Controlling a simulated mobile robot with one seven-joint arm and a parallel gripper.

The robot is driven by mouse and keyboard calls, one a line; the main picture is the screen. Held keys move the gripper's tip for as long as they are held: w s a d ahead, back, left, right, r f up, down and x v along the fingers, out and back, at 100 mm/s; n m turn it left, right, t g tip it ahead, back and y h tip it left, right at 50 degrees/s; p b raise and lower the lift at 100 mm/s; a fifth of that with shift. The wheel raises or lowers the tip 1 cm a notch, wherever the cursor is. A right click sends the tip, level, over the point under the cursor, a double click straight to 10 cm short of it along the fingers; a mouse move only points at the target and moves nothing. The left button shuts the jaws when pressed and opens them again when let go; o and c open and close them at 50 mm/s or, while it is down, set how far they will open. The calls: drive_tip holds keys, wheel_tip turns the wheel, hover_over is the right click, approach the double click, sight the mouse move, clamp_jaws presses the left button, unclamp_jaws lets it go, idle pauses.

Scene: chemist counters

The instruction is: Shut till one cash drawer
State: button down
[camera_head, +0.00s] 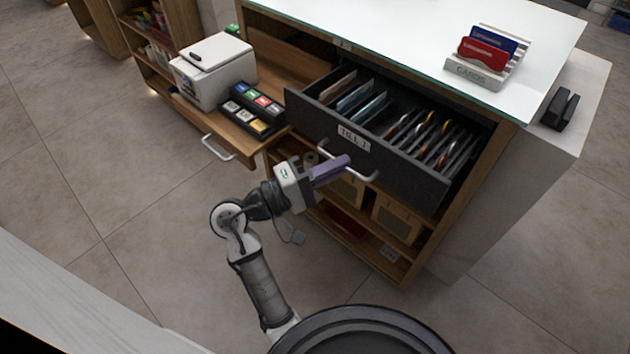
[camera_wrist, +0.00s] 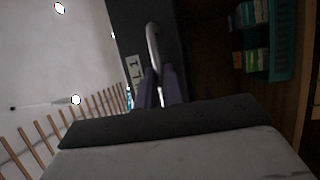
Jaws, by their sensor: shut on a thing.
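The till one cash drawer (camera_head: 409,171) is a dark drawer labelled "TILL 1", pulled open below the glass counter top. Notes and coins lie in its compartments. Its silver bar handle (camera_head: 347,166) runs across the front. My gripper (camera_head: 340,166) is at the left part of this handle, with its purple fingers shut on it. In the wrist view the handle (camera_wrist: 152,45) runs down between the two fingers, against the dark drawer front (camera_wrist: 132,25). The fingertips' exact contact is partly hidden.
A pulled-out wooden shelf (camera_head: 195,120) with its own handle holds a white printer (camera_head: 213,72) and a key block (camera_head: 252,108) to the left. A card holder (camera_head: 487,60) stands on the glass top (camera_head: 400,30). Boxes sit on shelves below the drawer. The tiled floor in front is clear.

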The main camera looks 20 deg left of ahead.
sight(329, 149)
drive_tip(key=w+d, duration=0.2)
drive_tip(key=w, duration=0.3)
drive_tip(key=w+d, duration=0.1)
drive_tip(key=w, duration=0.4)
drive_tip(key=w+d, duration=0.2)
drive_tip(key=w, duration=0.3)
drive_tip(key=shift+w+d, duration=0.3)
drive_tip(key=shift+w, duration=0.05)
drive_tip(key=shift+w+r, duration=0.1)
drive_tip(key=shift+r, duration=0.05)
drive_tip(key=c, duration=1.5)
unclamp_jaws()
drive_tip(key=shift+w+d, duration=0.1)
drive_tip(key=shift+w, duration=0.05)
drive_tip(key=b+v, duration=0.2)
drive_tip(key=v, duration=1.2)
drive_tip(key=shift+d, duration=0.1)
